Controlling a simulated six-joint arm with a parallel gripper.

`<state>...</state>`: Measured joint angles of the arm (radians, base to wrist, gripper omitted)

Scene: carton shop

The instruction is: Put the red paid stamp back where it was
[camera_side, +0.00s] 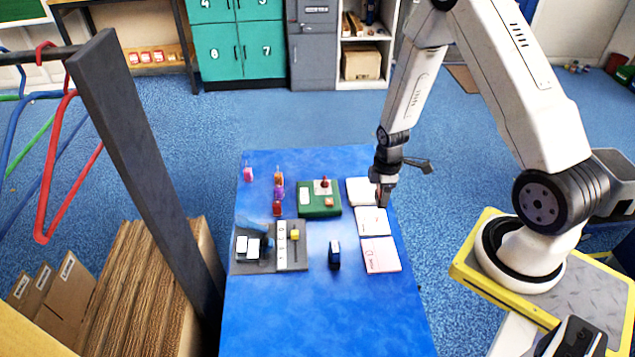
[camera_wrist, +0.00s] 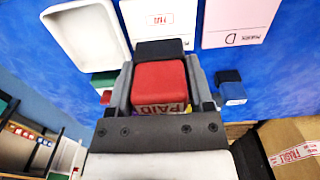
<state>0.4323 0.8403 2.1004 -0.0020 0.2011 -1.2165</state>
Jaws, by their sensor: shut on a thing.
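My gripper (camera_side: 384,192) is shut on the red paid stamp, above the right edge of the blue table near the white tray (camera_side: 358,190). In the wrist view, the red stamp (camera_wrist: 160,82) sits between the fingers of my gripper (camera_wrist: 160,98), with the word PAID on its near side and a dark part at its far end. A middle card (camera_side: 373,221) bears a red print, which also shows in the wrist view (camera_wrist: 160,18). A pink-marked card (camera_side: 381,256) lies nearer the front. A dark blue stamp (camera_side: 334,256) stands left of it.
A green box (camera_side: 320,208) with small red parts stands left of the white tray. A grey tray (camera_side: 266,266) with white blocks and a yellow piece lies at the left. Several small coloured items (camera_side: 278,192) stand behind it. The table's front (camera_side: 320,320) is clear.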

